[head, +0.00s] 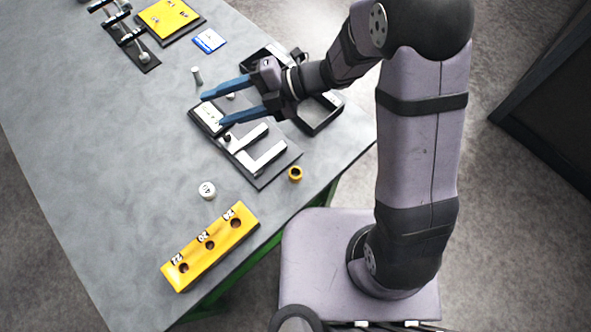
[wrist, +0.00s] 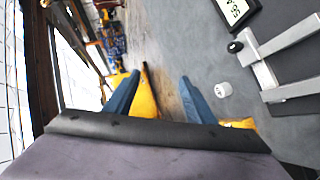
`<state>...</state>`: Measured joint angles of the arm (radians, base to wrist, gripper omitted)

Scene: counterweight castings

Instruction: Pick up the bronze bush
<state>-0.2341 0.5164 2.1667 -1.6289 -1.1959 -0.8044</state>
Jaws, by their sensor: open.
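The bronze bush (head: 295,174) is a small gold-coloured ring with a dark bore. It stands on the grey table near the right edge, just beyond the corner of a dark balance plate, in the head view. My gripper (head: 213,110) is open, its two blue fingers pointing left above the far end of that plate. It is clear of the bush, which is nearer the camera and to the right. In the wrist view the open fingers (wrist: 160,76) have nothing between them that I can see held. I cannot pick out the bush surely there.
The dark plate (head: 262,181) carries a display and a pale metal fork. A white cylinder (head: 207,190) and a yellow block with holes (head: 209,246) stand nearer the camera. A black tray (head: 325,122) lies behind my gripper. The table's left side is clear.

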